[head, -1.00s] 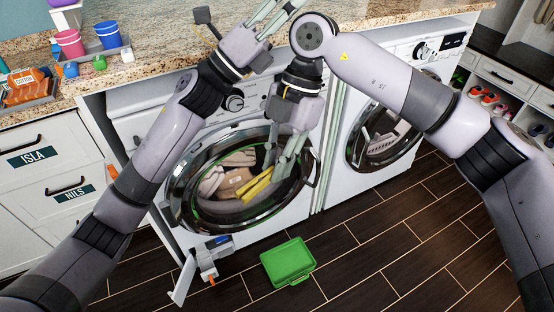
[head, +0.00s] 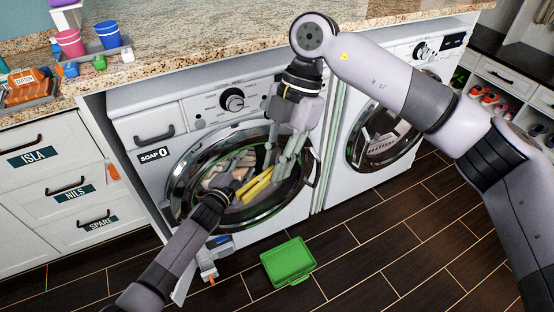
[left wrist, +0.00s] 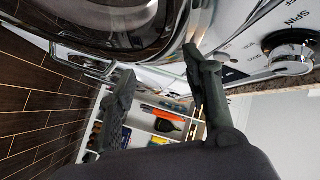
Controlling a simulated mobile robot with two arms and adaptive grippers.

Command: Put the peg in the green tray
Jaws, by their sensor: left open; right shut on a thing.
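A yellow peg (head: 256,188) with two long arms shows in the mouth of the left washer (head: 230,110). My right gripper (head: 275,170) reaches down into the round door opening and is shut on the peg's upper right end. My left gripper (head: 236,165) is open in front of the same opening, just left of the peg. Its two spread fingers (left wrist: 160,95) also show in the left wrist view, with nothing between them. The green tray (head: 287,261) lies on the floor in front of the washer and looks empty.
A second washer (head: 385,135) stands to the right. An open flap with a grey and orange part (head: 208,268) sticks out low beside the tray. Shoe shelves (head: 490,97) are at the far right. Dark floor around the tray is clear.

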